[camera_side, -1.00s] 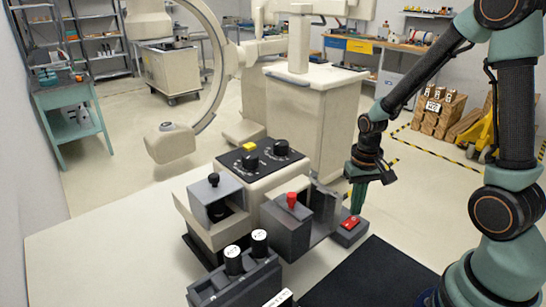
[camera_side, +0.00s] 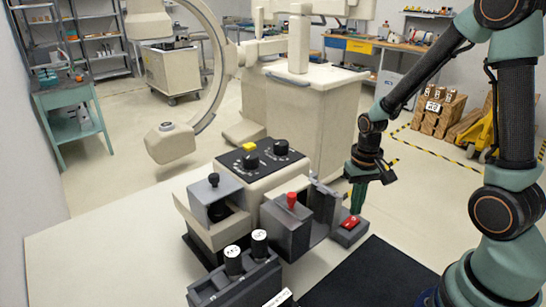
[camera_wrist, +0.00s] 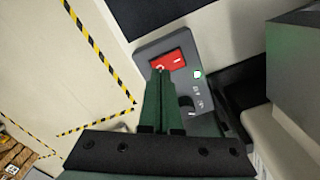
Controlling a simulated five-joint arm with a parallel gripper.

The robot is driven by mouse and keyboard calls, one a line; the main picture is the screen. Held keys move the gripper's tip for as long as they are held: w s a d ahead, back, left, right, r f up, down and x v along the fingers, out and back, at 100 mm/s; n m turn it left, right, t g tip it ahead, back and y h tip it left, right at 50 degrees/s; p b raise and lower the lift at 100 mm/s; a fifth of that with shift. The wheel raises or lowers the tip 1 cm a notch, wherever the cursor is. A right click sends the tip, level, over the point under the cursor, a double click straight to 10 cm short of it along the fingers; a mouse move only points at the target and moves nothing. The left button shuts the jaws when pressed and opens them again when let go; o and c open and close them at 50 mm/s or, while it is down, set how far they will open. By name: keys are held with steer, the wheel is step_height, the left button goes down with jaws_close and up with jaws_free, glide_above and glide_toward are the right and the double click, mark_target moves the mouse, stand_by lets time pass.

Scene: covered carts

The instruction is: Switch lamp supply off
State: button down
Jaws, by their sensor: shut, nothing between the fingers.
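The red rocker switch (camera_side: 351,222) sits on a low grey switch box (camera_side: 345,238) at the right end of the row of controls. In the wrist view the red rocker (camera_wrist: 177,60) has white marks, and a lit greenish-white indicator (camera_wrist: 197,74) is beside it. My gripper (camera_side: 356,211) points down, shut and empty, with its green fingertips at the rocker. In the wrist view the fingertips (camera_wrist: 163,74) overlap the rocker's near left end. I cannot tell whether they touch it or which side of the rocker is down.
Left of the switch box stand a grey housing with a red-knobbed lever (camera_side: 292,201), a panel with dials (camera_side: 256,160), a black-knobbed lever box (camera_side: 214,190) and a block with two white-topped knobs (camera_side: 234,260). A dark mat (camera_side: 370,275) lies in front.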

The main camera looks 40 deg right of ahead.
mark_target(354, 219)
steer(key=shift+f, duration=0.9)
stand_by(1.0)
steer(key=shift+r, duration=3.55)
steer(key=s+a+r+n+t, duration=0.2)
steer(key=a+r+n+t, duration=0.3)
steer(key=a+r, duration=0.4)
step_height(354, 219, up, 5)
steer(key=shift+f+n+t, duration=0.1)
steer(key=shift+n+t, duration=0.2)
steer(key=shift+n, duration=0.2)
